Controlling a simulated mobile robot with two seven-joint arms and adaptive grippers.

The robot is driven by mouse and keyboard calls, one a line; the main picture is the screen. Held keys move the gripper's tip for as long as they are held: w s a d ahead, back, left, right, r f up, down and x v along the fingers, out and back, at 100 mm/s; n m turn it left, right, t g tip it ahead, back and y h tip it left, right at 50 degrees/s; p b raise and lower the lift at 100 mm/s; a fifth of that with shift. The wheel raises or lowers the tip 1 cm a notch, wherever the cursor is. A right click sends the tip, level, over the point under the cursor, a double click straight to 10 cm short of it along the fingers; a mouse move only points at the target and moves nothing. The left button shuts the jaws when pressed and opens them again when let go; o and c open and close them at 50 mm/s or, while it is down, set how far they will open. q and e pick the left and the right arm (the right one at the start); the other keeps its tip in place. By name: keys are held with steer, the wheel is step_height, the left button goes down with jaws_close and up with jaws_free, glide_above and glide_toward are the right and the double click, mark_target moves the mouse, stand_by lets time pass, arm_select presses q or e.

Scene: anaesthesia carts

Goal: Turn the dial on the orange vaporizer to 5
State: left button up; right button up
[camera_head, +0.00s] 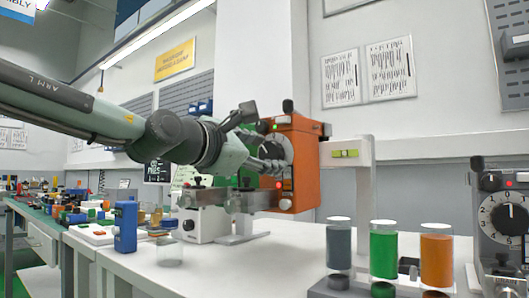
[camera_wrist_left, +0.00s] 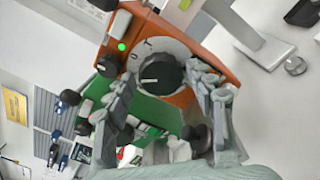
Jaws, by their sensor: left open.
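The orange vaporizer (camera_head: 312,165) stands on the white bench, with its dial face turned toward the left. In the left wrist view its orange body (camera_wrist_left: 195,45) carries a pale scale ring and a black dial knob (camera_wrist_left: 160,76). The knob has a white pointer line directed to the left in that view; a 1 and a 0 show on the ring, and the other digits are hidden or unreadable. My left gripper (camera_head: 270,157) is open at the dial, its fingers on either side of the knob (camera_wrist_left: 165,80). I cannot tell whether they touch it. My right gripper is not in view.
A green unit (camera_wrist_left: 155,112) is close beside the orange one, behind my fingers. A grey dial unit (camera_head: 500,215) stands at the far right. Grey, green (camera_head: 384,250) and orange bottles stand in front. A blue block (camera_head: 125,226) and a glass jar (camera_head: 170,251) are at left.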

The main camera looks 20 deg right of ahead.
arm_select(q)
steer(key=shift+c, duration=0.6)
steer(key=c, duration=0.8)
steer(key=shift+o, duration=0.2)
steer(key=shift+n, duration=0.3)
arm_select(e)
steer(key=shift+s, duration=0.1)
arm_select(q)
steer(key=shift+n, duration=1.5)
steer(key=shift+r+n+p, duration=0.1)
steer(key=shift+n+p, duration=0.3)
steer(key=shift+n, duration=0.2)
steer(key=shift+w+n+p, duration=0.1)
steer(key=shift+n+p, duration=0.4)
steer(key=shift+n, duration=0.5)
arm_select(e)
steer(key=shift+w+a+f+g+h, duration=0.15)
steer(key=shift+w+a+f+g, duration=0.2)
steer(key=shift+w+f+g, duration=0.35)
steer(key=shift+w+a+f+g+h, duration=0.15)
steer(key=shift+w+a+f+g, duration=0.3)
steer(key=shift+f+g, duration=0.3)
